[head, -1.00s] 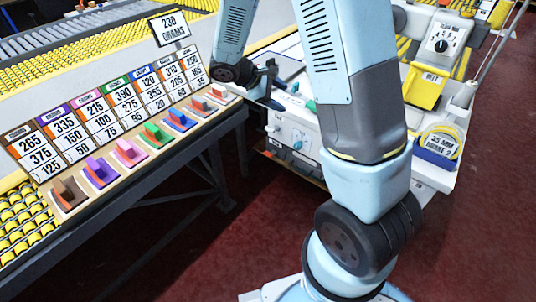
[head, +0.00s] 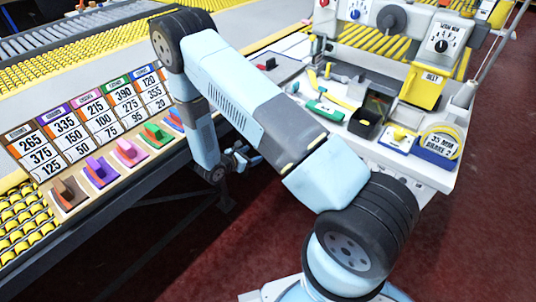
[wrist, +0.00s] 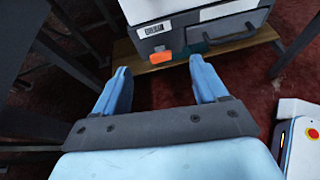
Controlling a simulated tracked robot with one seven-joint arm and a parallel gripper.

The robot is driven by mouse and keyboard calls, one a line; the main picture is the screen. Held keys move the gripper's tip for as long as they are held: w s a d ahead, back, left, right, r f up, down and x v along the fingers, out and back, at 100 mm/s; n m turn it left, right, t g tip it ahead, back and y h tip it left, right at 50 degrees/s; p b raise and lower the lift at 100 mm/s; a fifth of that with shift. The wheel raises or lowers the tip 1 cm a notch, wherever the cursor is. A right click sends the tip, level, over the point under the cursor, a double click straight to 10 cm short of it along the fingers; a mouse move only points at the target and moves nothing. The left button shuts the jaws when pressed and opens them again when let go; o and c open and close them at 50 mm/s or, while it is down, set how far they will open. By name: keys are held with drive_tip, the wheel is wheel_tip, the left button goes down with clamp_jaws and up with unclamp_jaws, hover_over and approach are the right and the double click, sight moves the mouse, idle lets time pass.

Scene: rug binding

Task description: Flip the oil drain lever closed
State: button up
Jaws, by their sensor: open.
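In the wrist view, an orange tab (wrist: 161,57) sticks out at the lower front of a pale grey machine housing (wrist: 170,24). It may be the oil drain lever, but I see no label naming it. My gripper (wrist: 159,66) is open and empty, its two light blue fingers pointing at the housing with the tab between their tips in the picture. The gap between fingers and tab cannot be judged. In the head view my gripper (head: 246,160) is low, beside the bench's edge, and my arm hides the lower machine front.
A bench with coloured levers (head: 128,152) and number cards stands at the left. The machine's top (head: 318,95) holds a green-handled tool and a yellow part. A wooden shelf (wrist: 234,40) runs under the housing. Dark legs (wrist: 60,55) stand left of my gripper. Red floor (head: 250,245) is open.

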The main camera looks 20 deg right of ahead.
drive_tip(key=shift+n+t, duration=0.3)
drive_tip(key=shift+n, duration=0.4)
drive_tip(key=w+d+f, duration=0.2)
drive_tip(key=d+f, duration=0.1)
drive_tip(key=w+d+f, duration=0.2)
drive_tip(key=d, duration=0.1)
drive_tip(key=w+d+f, duration=0.2)
drive_tip(key=d+f, duration=0.1)
drive_tip(key=shift+w+d+f, duration=0.25)
drive_tip(key=shift+w+f, duration=0.1)
drive_tip(key=shift+w, duration=0.05)
drive_tip(key=shift+c, duration=0.4)
